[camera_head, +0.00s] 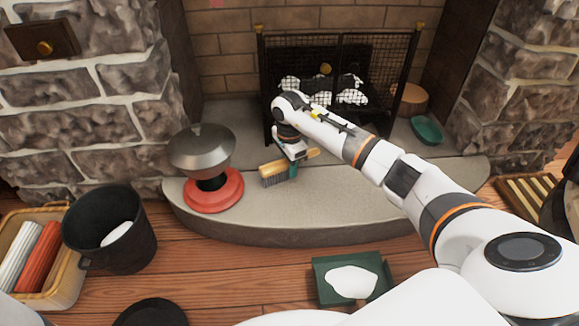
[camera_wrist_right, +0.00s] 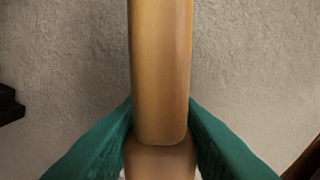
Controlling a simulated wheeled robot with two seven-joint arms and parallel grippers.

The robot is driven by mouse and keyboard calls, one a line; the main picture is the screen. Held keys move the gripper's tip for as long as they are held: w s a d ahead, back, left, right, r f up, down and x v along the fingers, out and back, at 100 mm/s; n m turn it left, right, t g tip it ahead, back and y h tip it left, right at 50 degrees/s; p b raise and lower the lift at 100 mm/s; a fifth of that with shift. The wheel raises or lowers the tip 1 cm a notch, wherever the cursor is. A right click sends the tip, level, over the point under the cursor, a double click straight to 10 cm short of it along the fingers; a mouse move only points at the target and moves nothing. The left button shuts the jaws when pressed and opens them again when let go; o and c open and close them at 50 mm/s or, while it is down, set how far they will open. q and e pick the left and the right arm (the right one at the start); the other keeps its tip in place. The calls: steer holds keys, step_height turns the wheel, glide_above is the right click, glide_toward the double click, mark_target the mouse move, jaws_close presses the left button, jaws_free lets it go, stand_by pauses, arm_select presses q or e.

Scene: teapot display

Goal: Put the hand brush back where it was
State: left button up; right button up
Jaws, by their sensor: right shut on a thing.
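The hand brush (camera_head: 275,174) has a wooden back and handle and pale bristles. It is over the front part of the grey stone hearth, with its bristle end to the left. I cannot tell whether the bristles touch the stone. My right gripper (camera_head: 293,172) has teal fingers and is shut on the brush. In the right wrist view the wooden handle (camera_wrist_right: 160,70) runs between the fingers (camera_wrist_right: 160,140), with bare stone behind it. My left gripper is not in view.
Left of the brush, a grey metal vessel (camera_head: 202,148) stands over a red round base (camera_head: 213,192). A black mesh screen (camera_head: 385,75) is behind, a green dish (camera_head: 427,129) to the right. A black bucket (camera_head: 110,235) and green dustpan (camera_head: 325,268) are on the floor. The hearth's front (camera_head: 300,215) is clear.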

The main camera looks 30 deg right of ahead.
steer(key=shift+f, duration=0.15)
steer(key=o, duration=0.9)
step_height(320, 180, up, 11)
steer(key=p, duration=0.7)
steer(key=shift+r+p, duration=0.4)
steer(key=shift+r, duration=0.3)
steer(key=shift+a, duration=0.1)
